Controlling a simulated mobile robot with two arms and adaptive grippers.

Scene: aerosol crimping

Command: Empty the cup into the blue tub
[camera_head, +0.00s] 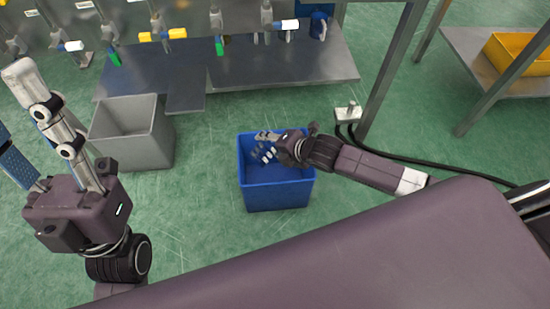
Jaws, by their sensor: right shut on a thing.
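The blue tub (277,197) stands on the green floor in the middle of the view. My right gripper (266,147) reaches in from the right, low over the tub's opening. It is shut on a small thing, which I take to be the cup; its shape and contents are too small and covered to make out.
A grey bin (152,151) stands left of the tub. Behind is a metal bench (285,65) with several tools hanging above it. A metal post (388,75) and a black cable (420,160) are right of the tub. A yellow crate (508,58) sits on a side table.

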